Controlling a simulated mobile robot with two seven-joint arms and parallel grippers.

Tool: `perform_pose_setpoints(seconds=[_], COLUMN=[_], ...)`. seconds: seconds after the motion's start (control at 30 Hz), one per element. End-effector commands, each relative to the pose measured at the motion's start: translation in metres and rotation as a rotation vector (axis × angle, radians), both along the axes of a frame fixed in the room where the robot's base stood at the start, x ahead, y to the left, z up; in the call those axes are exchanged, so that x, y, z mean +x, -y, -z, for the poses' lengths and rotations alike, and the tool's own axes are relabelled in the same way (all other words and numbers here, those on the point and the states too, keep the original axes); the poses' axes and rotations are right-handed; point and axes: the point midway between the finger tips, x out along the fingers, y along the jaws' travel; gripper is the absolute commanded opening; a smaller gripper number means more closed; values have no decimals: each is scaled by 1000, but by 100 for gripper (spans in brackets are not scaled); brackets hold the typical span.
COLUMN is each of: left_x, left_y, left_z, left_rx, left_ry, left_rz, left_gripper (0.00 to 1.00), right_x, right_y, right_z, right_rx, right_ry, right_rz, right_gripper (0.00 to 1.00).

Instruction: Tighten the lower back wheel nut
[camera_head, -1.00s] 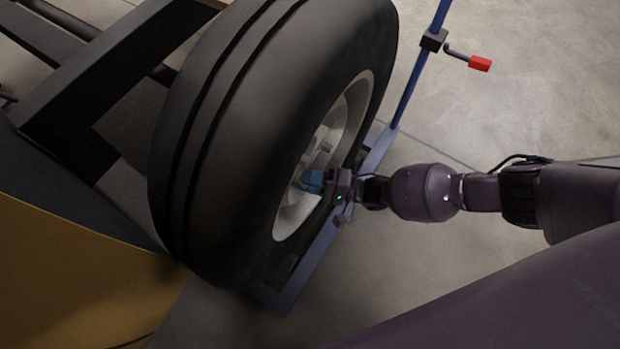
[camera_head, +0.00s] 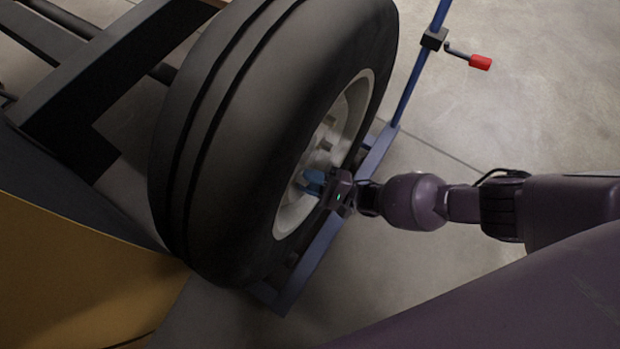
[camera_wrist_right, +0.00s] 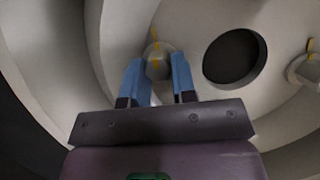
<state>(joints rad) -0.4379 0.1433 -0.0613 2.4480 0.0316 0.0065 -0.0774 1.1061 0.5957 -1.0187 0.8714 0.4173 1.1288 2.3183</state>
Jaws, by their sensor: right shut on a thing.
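The wheel (camera_head: 235,150) stands upright with a black tyre and a pale rim (camera_head: 352,108). My right gripper (camera_head: 308,180) reaches into the lower part of the rim from the right. In the right wrist view its two blue fingers (camera_wrist_right: 158,85) are shut on a wheel nut (camera_wrist_right: 158,62), one finger on each side. That nut has yellow marks on it and on the rim above it. Another nut (camera_wrist_right: 306,70) with a yellow mark shows at the right edge, apart from the fingers. My left gripper is not in view.
A blue stand (camera_head: 318,258) runs along the floor beside the wheel, with an upright post (camera_head: 415,75) and a red-handled crank (camera_head: 479,62). A yellow body panel (camera_head: 75,275) lies at the lower left. Dark frame beams (camera_head: 95,75) are behind the tyre. The floor at right is open.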

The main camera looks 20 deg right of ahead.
Motion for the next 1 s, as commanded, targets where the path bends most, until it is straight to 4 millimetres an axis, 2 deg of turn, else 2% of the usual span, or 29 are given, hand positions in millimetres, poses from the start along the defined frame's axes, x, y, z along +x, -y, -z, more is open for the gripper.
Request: perform_pose_setpoints(seconds=[0.23,0.27,0.4,0.77,1.0], left_x=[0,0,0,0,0], left_y=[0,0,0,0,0], left_z=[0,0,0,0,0], left_rx=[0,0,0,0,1], left_ry=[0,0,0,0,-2], left_rz=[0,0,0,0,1], left_gripper=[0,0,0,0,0], right_x=[0,0,0,-2,-20], right_y=[0,0,0,3,31], right_z=[0,0,0,1,9], right_rx=[2,2,1,0,-1], right_ry=[-1,-1,0,0,-2], right_rz=[0,0,0,0,1], right_gripper=[2,28,50,50,50])
